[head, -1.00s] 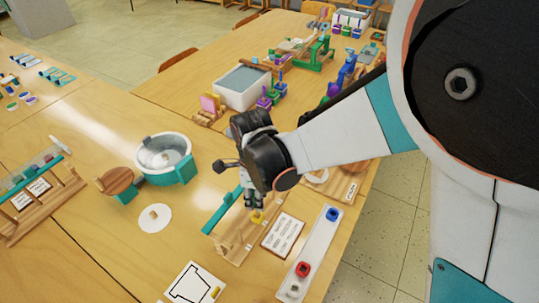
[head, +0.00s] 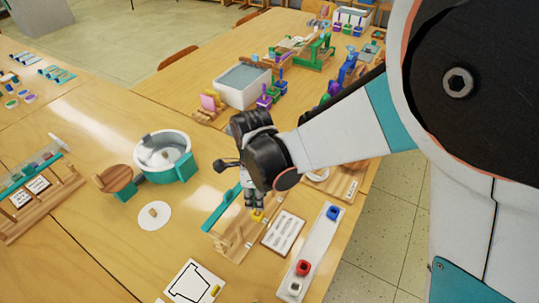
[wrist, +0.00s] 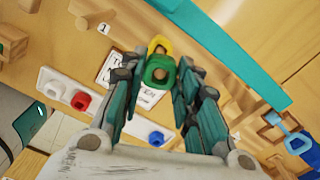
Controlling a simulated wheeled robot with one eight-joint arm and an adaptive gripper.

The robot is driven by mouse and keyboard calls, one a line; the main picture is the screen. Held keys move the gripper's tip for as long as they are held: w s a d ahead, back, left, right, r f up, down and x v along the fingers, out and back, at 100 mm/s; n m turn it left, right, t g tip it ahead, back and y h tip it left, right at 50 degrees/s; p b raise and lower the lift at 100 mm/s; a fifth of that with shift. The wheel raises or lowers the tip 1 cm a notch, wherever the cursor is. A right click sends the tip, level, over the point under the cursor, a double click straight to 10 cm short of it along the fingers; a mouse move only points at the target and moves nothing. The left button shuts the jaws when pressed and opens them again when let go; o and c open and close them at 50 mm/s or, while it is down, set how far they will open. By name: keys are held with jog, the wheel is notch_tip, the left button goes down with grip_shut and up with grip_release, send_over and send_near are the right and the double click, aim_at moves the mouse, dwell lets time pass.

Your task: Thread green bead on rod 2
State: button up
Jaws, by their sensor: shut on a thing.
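The green bead (wrist: 157,68) is a rounded ring between my fingertips in the wrist view. A brown rod end or peg shows in its hole; how far it is around it I cannot tell. A yellow bead (wrist: 160,42) shows just beyond it and also in the head view (head: 257,215). My gripper (head: 254,205) is shut on the green bead, low over the wooden stand (head: 236,238) with a teal bar (head: 221,206). The gripper hides the green bead in the head view. A "1" label (wrist: 103,28) is on the wood; no "2" label is readable.
A white tray (head: 317,246) with a red bead (head: 303,268), a blue bead (head: 332,213) and a white bead (head: 295,287) lies right of the stand. A printed card (head: 283,232) lies between them. A round pot (head: 163,158) stands to the left.

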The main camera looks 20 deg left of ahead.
jog(key=o, duration=0.8)
notch_tip(320, 180, up, 8)
jog(key=shift+s+f, duration=0.15)
jog(key=shift+f, duration=0.05)
